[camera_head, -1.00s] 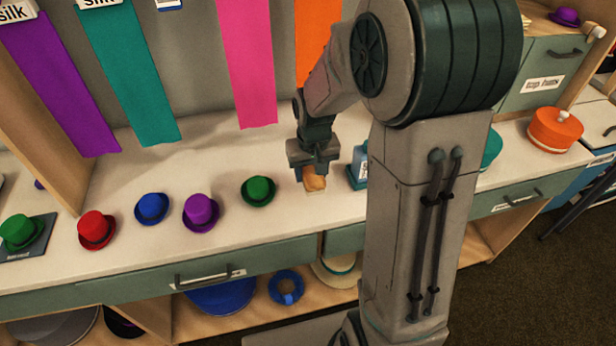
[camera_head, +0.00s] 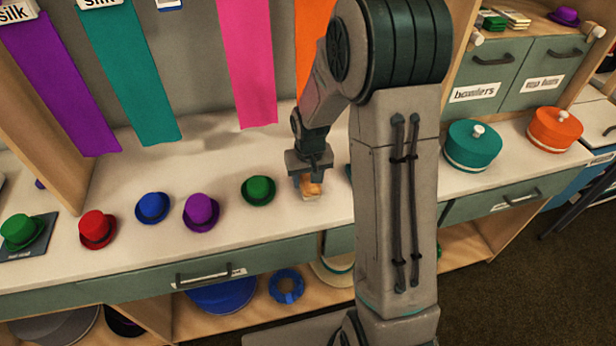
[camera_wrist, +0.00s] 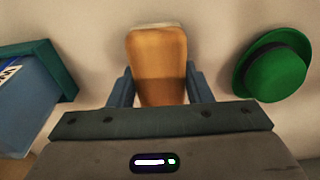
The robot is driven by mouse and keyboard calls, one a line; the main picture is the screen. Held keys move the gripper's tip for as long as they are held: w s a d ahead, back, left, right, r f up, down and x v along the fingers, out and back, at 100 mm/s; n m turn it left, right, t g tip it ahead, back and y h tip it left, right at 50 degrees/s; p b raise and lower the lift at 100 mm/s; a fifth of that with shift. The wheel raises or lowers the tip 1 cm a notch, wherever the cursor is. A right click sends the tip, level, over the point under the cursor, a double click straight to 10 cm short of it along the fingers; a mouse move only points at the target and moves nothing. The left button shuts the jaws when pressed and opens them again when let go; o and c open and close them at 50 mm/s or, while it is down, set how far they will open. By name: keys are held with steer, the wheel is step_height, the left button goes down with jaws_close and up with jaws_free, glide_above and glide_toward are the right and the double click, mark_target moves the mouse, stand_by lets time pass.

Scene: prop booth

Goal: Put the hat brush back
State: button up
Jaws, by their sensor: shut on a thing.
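The hat brush (camera_head: 310,188) has an orange-brown wooden back and a pale edge. It is at the counter, right of the green hat in the head view. My gripper (camera_head: 309,178) points down and is shut on the brush. In the wrist view the brush (camera_wrist: 158,62) sits between the two fingers of my gripper (camera_wrist: 160,88), its far end sticking out beyond them. I cannot tell whether the brush touches the counter or is just above it.
On the counter (camera_head: 130,245) stand a green hat (camera_head: 258,189), a purple hat (camera_head: 201,211), a blue hat (camera_head: 152,207) and a red hat (camera_head: 97,228). A blue box (camera_wrist: 30,95) is close on the brush's other side. Teal (camera_head: 472,146) and orange (camera_head: 554,130) round boxes stand right.

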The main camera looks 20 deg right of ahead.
steer(key=o, duration=1)
steer(key=shift+f, duration=0.1)
steer(key=shift+o, duration=0.2)
steer(key=shift+r, duration=0.55)
step_height(320, 180, up, 11)
steer(key=s, duration=0.2)
steer(key=s+r, duration=0.2)
steer(key=s, duration=0.7)
steer(key=s+r+t, duration=0.1)
steer(key=s+r, duration=0.2)
steer(key=s, duration=0.6)
steer(key=shift+s+r+p, duration=0.2)
steer(key=shift+r+p, duration=0.1)
steer(key=shift+r, duration=0.05)
steer(key=shift+r, duration=0.15)
